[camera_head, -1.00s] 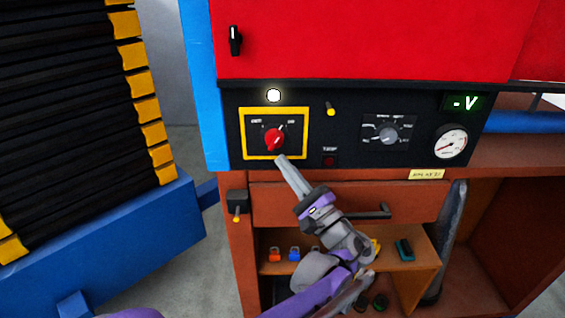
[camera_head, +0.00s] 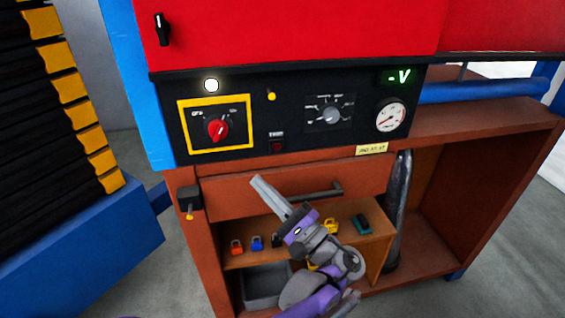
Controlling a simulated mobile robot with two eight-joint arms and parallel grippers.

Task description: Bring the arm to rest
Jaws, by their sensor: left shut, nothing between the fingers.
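My left gripper (camera_head: 256,181) is shut and empty. Its grey fingers point up and left, in front of the brown drawer front (camera_head: 225,199), below the black control panel (camera_head: 180,160). The red rotary knob (camera_head: 216,129) in its yellow frame stands above and left of the fingertips, apart from them. My purple and grey left arm comes up from the bottom of the view. My right gripper is not in view.
A drawer handle (camera_head: 325,190) lies right of the gripper. Small coloured padlocks stand on the shelf below, including a red one (camera_head: 237,247). A grey bin (camera_head: 262,287) sits under it. A blue rack base (camera_head: 80,240) stands at left, with bare floor between.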

